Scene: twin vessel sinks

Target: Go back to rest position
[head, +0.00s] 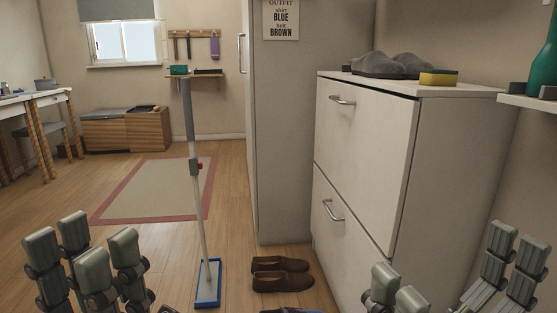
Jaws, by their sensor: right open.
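My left gripper (84,256) is at the lower left, fingers pointing up, over the wooden floor. Its fingertips stand close together with nothing seen between them; whether it is open or shut is unclear. My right gripper (452,276) is at the lower right, in front of a white cabinet. Its fingers are spread wide apart and nothing is between them. Both palms are cut off by the bottom edge.
Brown shoes (281,265) and a mop (200,215) stand ahead. A shelf (530,102) juts in at right.

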